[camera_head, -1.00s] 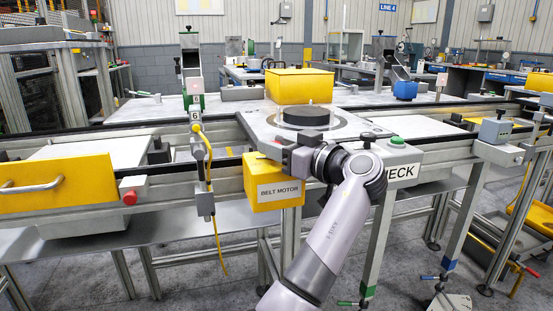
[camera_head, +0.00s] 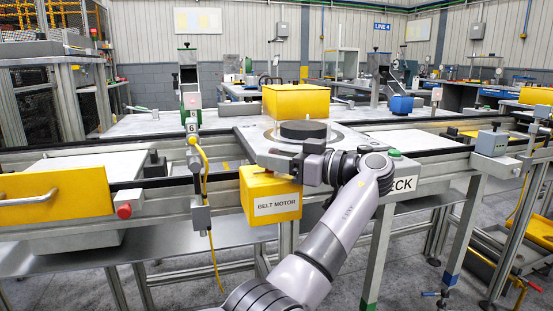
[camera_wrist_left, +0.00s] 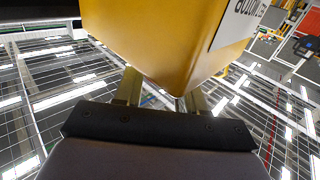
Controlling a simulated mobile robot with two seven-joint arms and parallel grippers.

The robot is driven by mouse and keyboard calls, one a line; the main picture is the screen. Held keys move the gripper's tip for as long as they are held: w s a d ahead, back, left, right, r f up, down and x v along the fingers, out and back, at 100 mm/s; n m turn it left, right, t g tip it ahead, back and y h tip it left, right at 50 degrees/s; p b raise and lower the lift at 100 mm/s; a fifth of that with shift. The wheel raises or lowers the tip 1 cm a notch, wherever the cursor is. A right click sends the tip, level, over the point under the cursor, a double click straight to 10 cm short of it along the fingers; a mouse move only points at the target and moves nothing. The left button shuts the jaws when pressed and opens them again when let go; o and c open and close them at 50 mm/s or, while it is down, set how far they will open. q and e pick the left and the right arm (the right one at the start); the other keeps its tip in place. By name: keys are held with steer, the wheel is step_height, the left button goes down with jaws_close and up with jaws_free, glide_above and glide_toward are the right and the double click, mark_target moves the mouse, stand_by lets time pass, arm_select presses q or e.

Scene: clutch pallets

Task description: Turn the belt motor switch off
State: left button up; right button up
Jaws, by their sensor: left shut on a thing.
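The yellow belt motor box (camera_head: 270,197), labelled BELT MOTOR, hangs under the front rail of the conveyor. My left gripper (camera_head: 292,165) is at the upper right of this box. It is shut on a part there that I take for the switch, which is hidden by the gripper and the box. In the left wrist view the yellow box (camera_wrist_left: 165,40) fills the top middle, with part of its label upside down. The fingers of my left gripper (camera_wrist_left: 163,92) show on both sides of its lower corner. My right gripper is not in view.
A dark round disc (camera_head: 305,130) lies on the plate above the box. A yellow bin (camera_head: 296,102) stands behind it. A grey post box with a yellow cable (camera_head: 206,175) is left of the motor box. A red button (camera_head: 124,211) is farther left.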

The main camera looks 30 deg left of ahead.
arm_select(q)
steer(key=o, duration=1)
steer(key=shift+a, duration=0.1)
steer(key=d, duration=0.5)
steer(key=shift+w, duration=0.2)
steer(key=shift+w+d, duration=0.1)
steer(key=shift+d, duration=1)
steer(key=shift+d, duration=0.1)
